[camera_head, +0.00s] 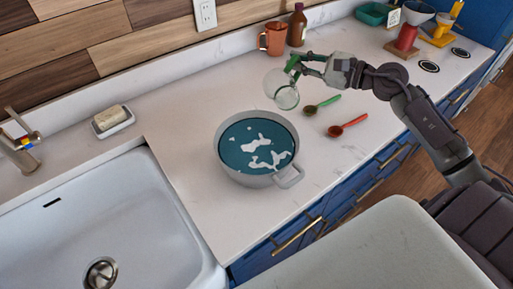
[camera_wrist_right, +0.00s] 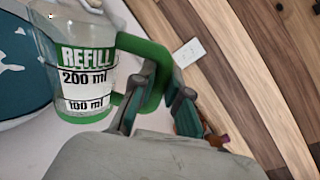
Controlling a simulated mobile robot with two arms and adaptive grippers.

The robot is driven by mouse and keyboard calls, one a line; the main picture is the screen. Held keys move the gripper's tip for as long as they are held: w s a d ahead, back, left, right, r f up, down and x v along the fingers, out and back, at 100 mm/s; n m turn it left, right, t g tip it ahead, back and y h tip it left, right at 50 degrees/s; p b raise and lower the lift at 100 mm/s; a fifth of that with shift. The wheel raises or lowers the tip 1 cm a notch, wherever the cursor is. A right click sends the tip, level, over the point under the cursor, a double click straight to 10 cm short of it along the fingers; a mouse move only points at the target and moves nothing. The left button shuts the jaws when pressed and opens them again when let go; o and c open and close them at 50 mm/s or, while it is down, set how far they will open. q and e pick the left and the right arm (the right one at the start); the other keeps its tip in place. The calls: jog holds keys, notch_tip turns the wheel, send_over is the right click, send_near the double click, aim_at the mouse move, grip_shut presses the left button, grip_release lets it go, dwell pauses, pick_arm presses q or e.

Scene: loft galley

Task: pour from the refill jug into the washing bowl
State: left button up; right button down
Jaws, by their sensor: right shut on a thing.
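The washing bowl (camera_head: 221,167) is a grey pot with a side handle, holding teal liquid with white foam patches. It stands on the counter right of the sink; its teal contents show at the left of the wrist view (camera_wrist_right: 22,85). The refill jug (camera_head: 280,88) is clear with a green handle, and its "REFILL" label with 100 and 200 ml marks shows in the wrist view (camera_wrist_right: 88,68). My right gripper (camera_head: 297,62) is shut on the jug's green handle (camera_wrist_right: 157,72), behind and right of the bowl. I cannot tell the jug's exact tilt or fill.
A green spoon (camera_head: 322,104) and a red spoon (camera_head: 349,125) lie right of the bowl. An orange mug (camera_head: 273,39) and a brown bottle (camera_head: 297,25) stand by the wall. The sink (camera_head: 105,225) is at left, with a soap dish (camera_head: 114,123) behind it.

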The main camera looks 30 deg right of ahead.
jog(key=w+d+f+m+y+b, duration=0.1)
jog(key=w+d+f+m+b, duration=0.1)
jog(key=d+f+m+b, duration=0.2)
jog(key=shift+w+d+f+m+t+b, duration=0.2)
jog(key=shift+d+f+m+t+b, duration=0.3)
jog(key=shift+m, duration=0.6)
jog(key=shift+d+r, duration=0.1)
